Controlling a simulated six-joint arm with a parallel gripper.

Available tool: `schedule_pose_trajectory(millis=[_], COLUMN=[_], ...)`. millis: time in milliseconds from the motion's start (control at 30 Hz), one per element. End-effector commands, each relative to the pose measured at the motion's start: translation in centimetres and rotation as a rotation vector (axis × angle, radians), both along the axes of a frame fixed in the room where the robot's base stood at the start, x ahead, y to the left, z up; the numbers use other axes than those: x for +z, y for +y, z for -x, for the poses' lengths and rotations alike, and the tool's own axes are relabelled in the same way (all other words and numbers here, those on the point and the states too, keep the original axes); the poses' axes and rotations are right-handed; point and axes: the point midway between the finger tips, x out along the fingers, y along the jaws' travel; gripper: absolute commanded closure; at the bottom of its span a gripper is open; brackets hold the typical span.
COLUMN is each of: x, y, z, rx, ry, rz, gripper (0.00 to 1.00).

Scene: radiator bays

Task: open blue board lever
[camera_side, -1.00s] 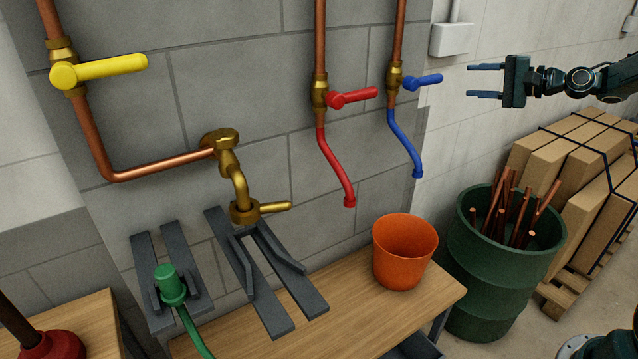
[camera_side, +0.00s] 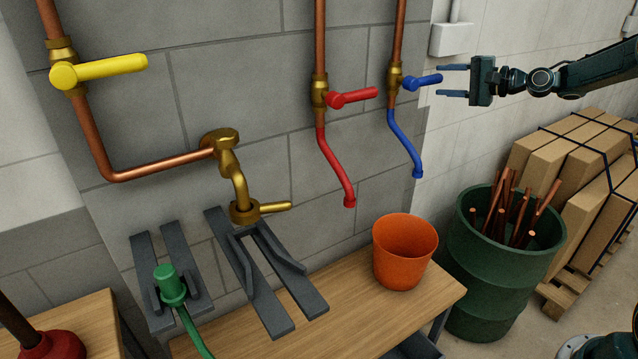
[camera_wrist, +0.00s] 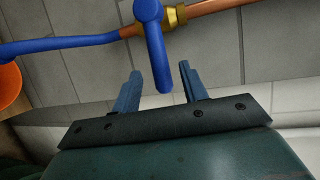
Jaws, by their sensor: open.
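The blue lever (camera_side: 424,81) sticks out to the right from a brass valve (camera_side: 395,78) on the right-hand copper pipe, in the side view. A blue hose hangs below that valve. My gripper (camera_side: 452,81) is open at the lever's right, its two fingers pointing left toward the lever's end. In the wrist view the blue lever (camera_wrist: 155,50) points down, and its tip lies between the fingertips of my gripper (camera_wrist: 158,82). Both fingers look apart from the lever.
A red lever (camera_side: 354,97) on the neighbouring copper pipe is to the left. An orange bucket (camera_side: 403,255) stands on the wooden bench below. A green barrel (camera_side: 500,285) with copper pipes and strapped cartons (camera_side: 575,160) are at lower right. A white wall box (camera_side: 452,39) is above my gripper.

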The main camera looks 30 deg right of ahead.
Motion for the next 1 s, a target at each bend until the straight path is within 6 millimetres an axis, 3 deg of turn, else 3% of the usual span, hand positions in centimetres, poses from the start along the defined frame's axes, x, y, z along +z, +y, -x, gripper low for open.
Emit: schedule_pose_trajectory(millis=[200,400,867,1000], x=[-0.6,-1.0,-1.1,-1.1], y=[1.4,2.1,2.4,2.4], z=[-3.1,-4.9,-5.7,-5.7], rx=[0.002,0.001,0.0,0.0], ry=[-0.002,0.0,0.0,-0.001], rz=[0.001,0.001,0.0,0.0], gripper=[0.57,0.57,0.57,0.82])
